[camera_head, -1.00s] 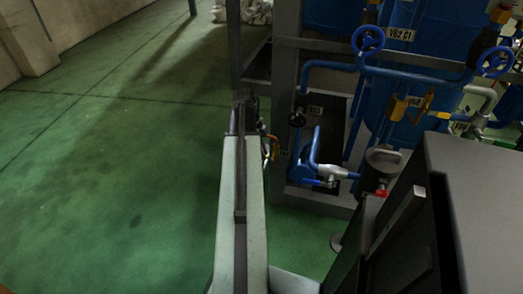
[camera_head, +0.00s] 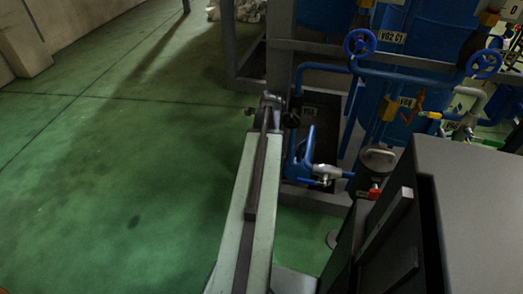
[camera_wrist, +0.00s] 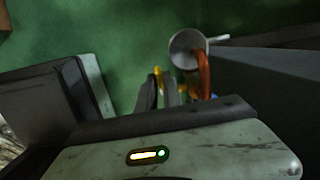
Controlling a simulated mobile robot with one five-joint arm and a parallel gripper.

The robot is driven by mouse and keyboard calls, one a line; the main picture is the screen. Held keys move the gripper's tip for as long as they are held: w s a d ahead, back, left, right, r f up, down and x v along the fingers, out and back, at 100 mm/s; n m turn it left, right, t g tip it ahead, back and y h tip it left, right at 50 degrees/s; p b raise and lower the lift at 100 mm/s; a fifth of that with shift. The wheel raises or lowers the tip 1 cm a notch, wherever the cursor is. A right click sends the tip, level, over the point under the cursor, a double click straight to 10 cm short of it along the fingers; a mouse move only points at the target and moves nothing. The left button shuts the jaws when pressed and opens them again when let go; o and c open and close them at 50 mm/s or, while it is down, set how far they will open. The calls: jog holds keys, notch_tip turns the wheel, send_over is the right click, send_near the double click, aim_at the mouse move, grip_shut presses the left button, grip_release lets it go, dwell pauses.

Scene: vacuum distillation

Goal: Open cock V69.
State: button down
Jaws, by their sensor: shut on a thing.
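My gripper (camera_wrist: 161,92) shows in the wrist view with its two dark fingers close together. A thin yellow piece (camera_wrist: 157,76) stands between the fingers, and they are shut on it. Most of this piece is hidden, so I cannot tell whether it is the handle of V69. In the head view my arm reaches toward the pipework and my gripper is hidden.
Blue handwheels (camera_head: 359,43) stand on the pipes near the label V62 C1. The wrist view shows a grey round part (camera_wrist: 187,47) and an orange-red bar (camera_wrist: 204,72). Green floor is clear at left.

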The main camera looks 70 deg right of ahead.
jog(key=c, duration=1.8)
grip_release()
jog(key=shift+r, duration=0.1)
jog(key=r+p, duration=0.5)
jog(key=s+r+p, duration=0.1)
jog(key=r+p, duration=0.1)
jog(key=shift+r+p, duration=0.3)
jog(key=shift+p, duration=0.05)
